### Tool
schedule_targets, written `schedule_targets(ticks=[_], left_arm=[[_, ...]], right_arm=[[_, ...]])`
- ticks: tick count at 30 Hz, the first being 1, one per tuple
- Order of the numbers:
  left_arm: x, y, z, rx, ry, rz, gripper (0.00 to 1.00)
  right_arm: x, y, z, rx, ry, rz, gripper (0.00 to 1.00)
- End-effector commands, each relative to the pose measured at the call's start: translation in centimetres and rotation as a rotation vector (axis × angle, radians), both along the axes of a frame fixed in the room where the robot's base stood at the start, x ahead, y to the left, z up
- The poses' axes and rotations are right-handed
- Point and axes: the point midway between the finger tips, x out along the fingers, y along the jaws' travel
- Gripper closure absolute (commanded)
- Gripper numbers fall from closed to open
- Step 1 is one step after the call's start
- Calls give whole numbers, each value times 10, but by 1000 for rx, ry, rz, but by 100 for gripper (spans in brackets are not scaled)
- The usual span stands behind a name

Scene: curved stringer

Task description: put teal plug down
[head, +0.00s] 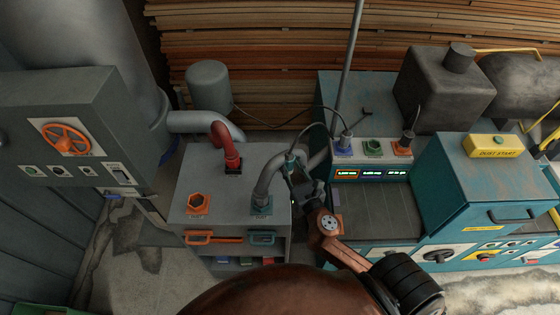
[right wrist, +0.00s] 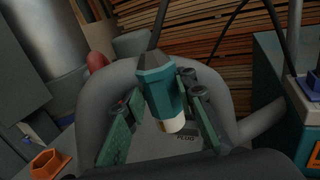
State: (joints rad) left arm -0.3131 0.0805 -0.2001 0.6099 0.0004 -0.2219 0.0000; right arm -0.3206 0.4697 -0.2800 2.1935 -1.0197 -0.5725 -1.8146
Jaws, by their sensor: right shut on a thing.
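The teal plug (right wrist: 158,88) is between the two fingers of my right gripper (right wrist: 160,125) in the right wrist view. Its pale tip points down and a dark cable leaves its top. In the head view the teal plug (head: 290,158) shows small above the right side of the grey cabinet (head: 240,180), and my right gripper (head: 297,178) is partly hidden by its own dark links. My left gripper is not in view.
A grey hose (head: 267,185) curves into a teal port at the cabinet's front right. A red hose (head: 222,135) and an orange hexagonal port (head: 199,203) are to its left. The teal machine (head: 375,215) stands close on the right, with blue, green and orange sockets on a panel.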

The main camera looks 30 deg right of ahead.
Motion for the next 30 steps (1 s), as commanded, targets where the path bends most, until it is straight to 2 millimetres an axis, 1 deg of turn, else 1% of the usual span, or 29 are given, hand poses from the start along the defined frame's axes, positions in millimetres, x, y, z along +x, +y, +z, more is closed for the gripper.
schedule_targets(ticks=[1, 2, 5, 9, 10, 12, 15, 18, 23, 26, 27, 30], left_arm=[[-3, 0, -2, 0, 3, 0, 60], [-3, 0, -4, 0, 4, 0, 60], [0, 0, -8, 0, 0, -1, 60], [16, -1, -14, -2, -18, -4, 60], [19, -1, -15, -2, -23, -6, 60], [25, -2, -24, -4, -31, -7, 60], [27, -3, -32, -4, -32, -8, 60], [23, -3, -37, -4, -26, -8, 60], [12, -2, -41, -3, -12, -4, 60], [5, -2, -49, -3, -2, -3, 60], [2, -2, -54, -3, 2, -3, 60], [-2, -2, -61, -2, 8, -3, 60]], right_arm=[[11, -3, -4, 0, -3, 0, 100], [17, -5, -8, -1, -2, 0, 100], [40, -13, -19, 1, -2, 0, 100], [71, -24, -34, 0, -2, 2, 100], [78, -26, -38, 1, -1, 2, 100], [87, -29, -56, 2, 2, 1, 100], [100, -33, -71, 2, 1, 3, 100], [108, -35, -80, 1, 0, 4, 100], [114, -38, -87, 0, -1, 4, 100], [121, -40, -101, 3, 1, 3, 100], [120, -40, -110, 4, 2, 3, 100], [119, -40, -122, 3, 1, 3, 100]])
